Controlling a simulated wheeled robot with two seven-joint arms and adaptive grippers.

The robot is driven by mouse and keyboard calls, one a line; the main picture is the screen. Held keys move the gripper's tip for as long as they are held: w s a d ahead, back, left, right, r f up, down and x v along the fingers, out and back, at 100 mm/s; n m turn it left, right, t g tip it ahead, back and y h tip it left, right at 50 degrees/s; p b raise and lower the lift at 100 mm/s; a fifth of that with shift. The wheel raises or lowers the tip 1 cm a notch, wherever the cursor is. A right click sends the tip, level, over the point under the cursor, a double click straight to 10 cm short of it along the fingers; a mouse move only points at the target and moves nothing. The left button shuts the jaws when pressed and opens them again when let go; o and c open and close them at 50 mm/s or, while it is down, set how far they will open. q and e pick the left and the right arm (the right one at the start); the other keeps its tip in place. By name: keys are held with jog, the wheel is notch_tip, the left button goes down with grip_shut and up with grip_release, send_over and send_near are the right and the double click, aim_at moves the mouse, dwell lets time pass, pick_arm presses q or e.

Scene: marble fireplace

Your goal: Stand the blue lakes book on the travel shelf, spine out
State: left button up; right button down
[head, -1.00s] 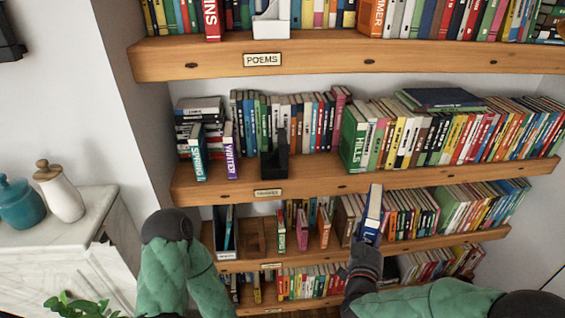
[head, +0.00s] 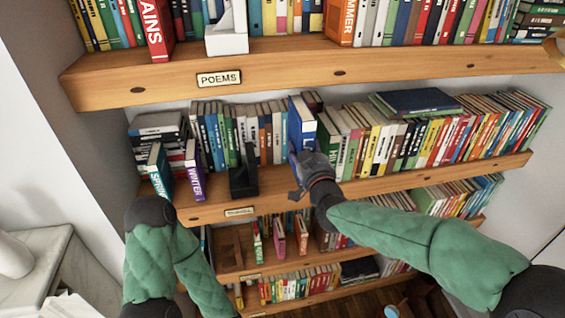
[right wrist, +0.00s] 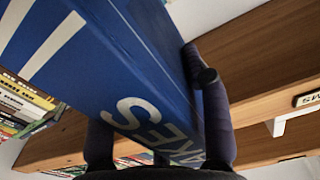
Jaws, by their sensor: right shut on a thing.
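The blue lakes book (head: 301,125) is upright, slightly tilted, at the second shelf from the top, left of the green HILLS book. My right gripper (head: 308,160) is shut on its lower part. In the right wrist view the blue book (right wrist: 130,70) shows white letters ending in "AKES" on its spine, between the two dark fingers (right wrist: 160,140). In the head view the spine faces outward. I cannot tell whether its base touches the shelf board (head: 370,185). That shelf's label (head: 240,211) is too small to read. My left gripper is out of view; only its arm shows.
A black bookend (head: 243,178) stands left of the book, with bare board between. The purple WINTER book (head: 194,175) and teal SPRING book (head: 160,172) stand further left. The POEMS shelf (head: 300,72) is overhead. A row of books stands behind.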

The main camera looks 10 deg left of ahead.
jog(key=shift+w+d+f+b, duration=0.15)
jog(key=shift+w+d+f, duration=0.05)
jog(key=shift+w+f, duration=1.75)
jog(key=shift+w+d+f+b, duration=0.1)
jog(key=shift+w+d+f, duration=0.15)
jog(key=shift+w+f, duration=1.65)
jog(key=shift+w+d+f+b, duration=0.15)
jog(key=shift+w+d+f, duration=0.05)
jog(key=shift+w+f, duration=1.75)
jog(key=shift+f, duration=0.2)
jog(key=c, duration=0.7)
grip_release()
jog(key=shift+f, duration=0.15)
jog(key=shift+o, duration=0.5)
jog(key=shift+s, duration=0.1)
jog(key=shift+r, duration=0.25)
jog(key=v, duration=1.2)
